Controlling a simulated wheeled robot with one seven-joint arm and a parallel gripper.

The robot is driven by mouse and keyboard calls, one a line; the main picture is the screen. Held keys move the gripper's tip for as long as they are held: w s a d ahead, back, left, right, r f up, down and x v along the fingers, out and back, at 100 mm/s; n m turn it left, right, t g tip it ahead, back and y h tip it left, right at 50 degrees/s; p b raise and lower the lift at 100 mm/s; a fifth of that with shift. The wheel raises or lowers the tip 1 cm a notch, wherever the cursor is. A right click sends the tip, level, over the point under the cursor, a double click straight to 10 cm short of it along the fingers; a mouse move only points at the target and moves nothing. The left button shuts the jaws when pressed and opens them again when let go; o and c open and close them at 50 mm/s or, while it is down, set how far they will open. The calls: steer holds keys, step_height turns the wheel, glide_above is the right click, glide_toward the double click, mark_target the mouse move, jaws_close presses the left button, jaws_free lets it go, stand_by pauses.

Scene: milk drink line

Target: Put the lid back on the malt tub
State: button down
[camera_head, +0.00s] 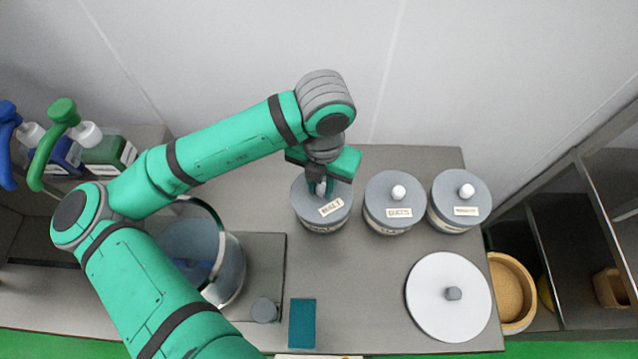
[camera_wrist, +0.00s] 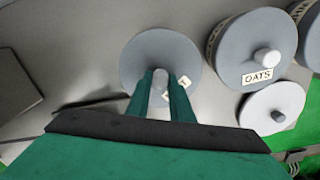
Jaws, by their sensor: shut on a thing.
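The malt tub (camera_head: 322,229) stands at the middle of the grey counter, its body mostly under its lid. The grey round lid (camera_head: 310,209), with a MALT label, lies over the tub's mouth, lined up with it; I cannot tell whether it is fully seated. My gripper (camera_head: 321,188) is above the lid, pointing down. In the wrist view my gripper (camera_wrist: 161,82) is shut on the lid's pale knob, one green finger on each side. The lid (camera_wrist: 160,45) hides the tub below it in that view.
Two similar lidded tubs (camera_head: 388,222) (camera_head: 455,219) stand close on the right; the nearer reads OATS in the wrist view. A white disc with a grey knob (camera_head: 427,300) lies front right. A clear vessel (camera_head: 228,265) stands left, under my arm. A teal pad (camera_head: 302,323) lies in front.

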steer(key=shift+s+d+f, duration=0.15)
steer(key=shift+d, duration=0.3)
steer(key=c, duration=1)
jaws_free()
steer(key=shift+r, duration=0.95)
steer(key=shift+a+r, duration=0.2)
steer(key=shift+r, duration=2.35)
jaws_close()
